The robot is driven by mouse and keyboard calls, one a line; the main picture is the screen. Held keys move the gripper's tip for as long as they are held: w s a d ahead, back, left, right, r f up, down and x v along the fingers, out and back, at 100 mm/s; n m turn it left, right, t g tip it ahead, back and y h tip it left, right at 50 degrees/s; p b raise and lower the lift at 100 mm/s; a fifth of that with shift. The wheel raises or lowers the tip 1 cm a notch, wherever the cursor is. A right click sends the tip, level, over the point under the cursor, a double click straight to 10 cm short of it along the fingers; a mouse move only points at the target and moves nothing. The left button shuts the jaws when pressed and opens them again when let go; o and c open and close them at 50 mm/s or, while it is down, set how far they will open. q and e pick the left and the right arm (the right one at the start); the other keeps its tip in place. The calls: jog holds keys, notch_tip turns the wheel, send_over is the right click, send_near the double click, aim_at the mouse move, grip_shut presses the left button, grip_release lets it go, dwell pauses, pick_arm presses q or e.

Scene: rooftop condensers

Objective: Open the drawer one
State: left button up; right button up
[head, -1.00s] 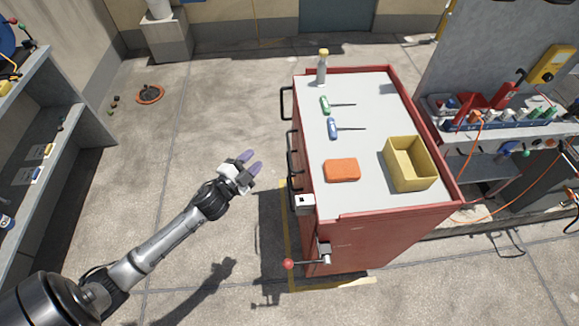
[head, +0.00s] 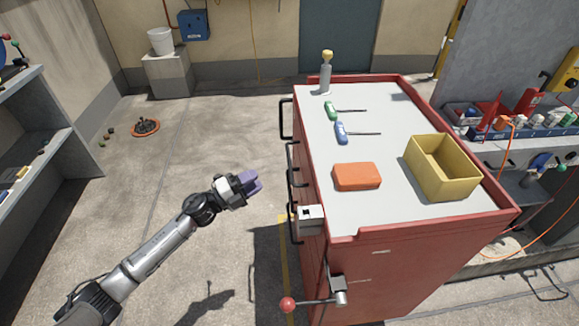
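A red tool cabinet (head: 410,265) with a grey top stands right of centre. Several black bar handles stick out from its left face, among them a far one (head: 284,118), a middle one (head: 291,165) and a near one (head: 292,224). The drawer fronts are seen almost edge-on, no drawer visibly stands out, and I cannot tell which is drawer one. My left gripper (head: 252,182), with purple fingertips, is left of the middle and near handles, apart from them and holding nothing visible. Its fingers overlap in this view, so their gap is hidden. My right gripper is out of view.
A red-knobbed lever (head: 288,304) juts from the near side.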

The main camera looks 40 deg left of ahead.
aim_at(290, 160)
pick_arm(q)
jog(key=shift+b+x, duration=1.5)
jog(key=shift+x, duration=4.65)
jog(key=shift+c, duration=0.4)
grip_shut()
